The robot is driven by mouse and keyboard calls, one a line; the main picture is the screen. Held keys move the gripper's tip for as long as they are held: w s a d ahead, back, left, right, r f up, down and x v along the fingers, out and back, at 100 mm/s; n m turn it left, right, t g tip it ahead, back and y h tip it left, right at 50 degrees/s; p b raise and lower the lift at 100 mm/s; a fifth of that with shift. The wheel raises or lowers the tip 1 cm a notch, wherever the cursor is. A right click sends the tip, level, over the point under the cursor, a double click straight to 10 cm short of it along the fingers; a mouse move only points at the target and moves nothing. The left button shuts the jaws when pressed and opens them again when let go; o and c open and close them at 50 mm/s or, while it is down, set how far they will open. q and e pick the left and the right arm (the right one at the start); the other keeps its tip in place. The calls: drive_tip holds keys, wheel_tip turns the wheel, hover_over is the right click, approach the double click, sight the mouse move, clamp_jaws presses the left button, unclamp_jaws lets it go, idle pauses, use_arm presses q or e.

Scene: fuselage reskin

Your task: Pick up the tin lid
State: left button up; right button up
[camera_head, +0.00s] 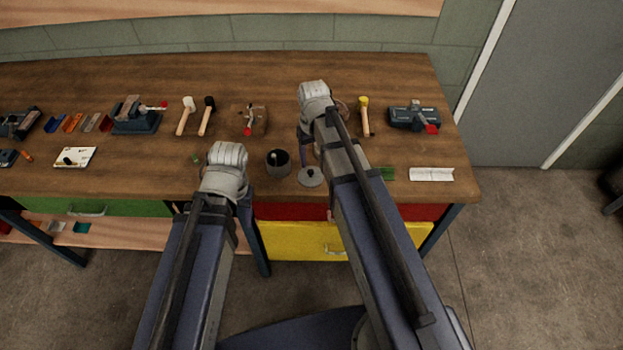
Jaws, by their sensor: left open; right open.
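The tin lid (308,181) is a round grey disc with a small dark knob, lying flat near the front edge of the wooden workbench. The open dark tin (278,169) stands upright just left of it, apart from it, with something pale inside. My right arm passes close by the lid's right side and reaches beyond it over the bench. My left arm ends left of the tin. Nothing is seen holding the lid.
The workbench (130,178) carries mallets (186,117), a vise (136,115), a wooden block with a red-tipped tool (248,120), and a dark tool (414,117). A white folded strip (432,174) lies at the front right. A yellow drawer (290,241) is below.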

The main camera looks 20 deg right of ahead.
sight(311, 171)
drive_tip(key=shift+a+f+b, duration=0.2)
drive_tip(key=shift+f+b, duration=1.1)
drive_tip(key=shift+f, duration=0.1)
drive_tip(key=shift+a+f+b, duration=0.15)
drive_tip(key=shift+f+b, duration=1.15)
drive_tip(key=shift+f, duration=0.05)
drive_tip(key=shift+r, duration=0.1)
drive_tip(key=shift+c, duration=0.3)
clamp_jaws()
